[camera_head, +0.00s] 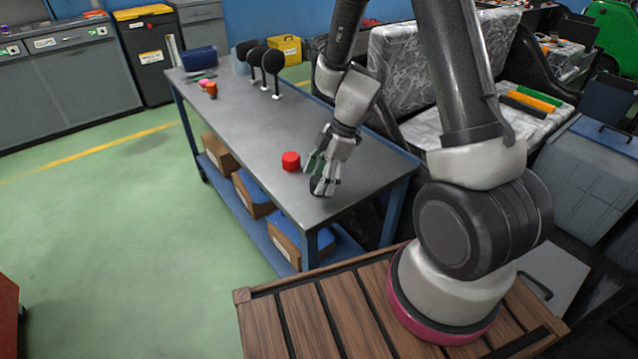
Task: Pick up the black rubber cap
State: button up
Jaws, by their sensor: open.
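My gripper (325,178) points down over the near end of the grey workbench (250,128). Its fingers are open. A small dark round thing, which looks like the black rubber cap (315,188), lies on the bench top at the fingertips. The fingers partly hide it, and I cannot tell whether they touch it. A green thing (314,161) shows behind the fingers, partly hidden.
Several black round-headed items on stands (272,66) are at the bench's far end, with a blue bin (199,59) and small coloured items. Cardboard boxes (252,194) sit on the lower shelf. The bench's middle is clear. A cluttered cart stands behind at right.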

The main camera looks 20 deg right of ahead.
jog(key=shift+a+f, duration=0.15)
jog(key=shift+f, duration=0.25)
jog(key=c, duration=0.9)
